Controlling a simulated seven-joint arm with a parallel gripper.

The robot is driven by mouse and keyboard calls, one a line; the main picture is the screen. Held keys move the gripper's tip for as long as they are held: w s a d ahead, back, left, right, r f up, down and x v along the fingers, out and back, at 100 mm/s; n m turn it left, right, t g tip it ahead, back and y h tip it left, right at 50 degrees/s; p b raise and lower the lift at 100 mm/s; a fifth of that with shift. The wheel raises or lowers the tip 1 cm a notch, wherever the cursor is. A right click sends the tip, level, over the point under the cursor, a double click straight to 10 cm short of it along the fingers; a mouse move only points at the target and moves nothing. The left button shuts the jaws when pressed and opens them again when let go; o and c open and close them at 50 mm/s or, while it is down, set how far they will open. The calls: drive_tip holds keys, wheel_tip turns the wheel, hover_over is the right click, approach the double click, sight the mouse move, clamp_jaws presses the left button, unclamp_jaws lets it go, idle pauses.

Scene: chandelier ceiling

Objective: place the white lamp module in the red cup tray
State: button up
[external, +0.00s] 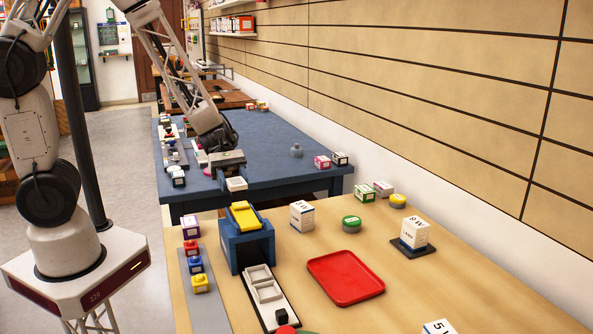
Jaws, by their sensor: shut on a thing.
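My gripper (231,176) is over the near edge of the blue table, pointing down. It is shut on a small white block (236,184), which looks like the white lamp module; its details are too small to read. The block appears held above the surface, behind the blue box with the yellow top. The red tray (345,278) lies flat and empty on the near wooden table, to the right of and nearer than my gripper.
A blue box with a yellow top (246,240) stands between my gripper and the tray. Another carton sits on a dark base (410,246). A switch panel (266,290) lies left of the tray.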

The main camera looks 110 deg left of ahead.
drive_tip(key=w, duration=1.4)
wheel_tip(320, 180, up, 3)
hover_over(337, 255)
drive_tip(key=a, duration=0.1)
drive_tip(key=shift+f, duration=0.2)
drive_tip(key=shift+f, duration=0.1)
drive_tip(key=shift+f, duration=3.05)
drive_tip(key=shift+f, duration=1.9)
drive_tip(key=shift+f, duration=0.3)
drive_tip(key=shift+s+f, duration=0.1)
drive_tip(key=shift+f, duration=0.1)
drive_tip(key=shift+f, duration=0.25)
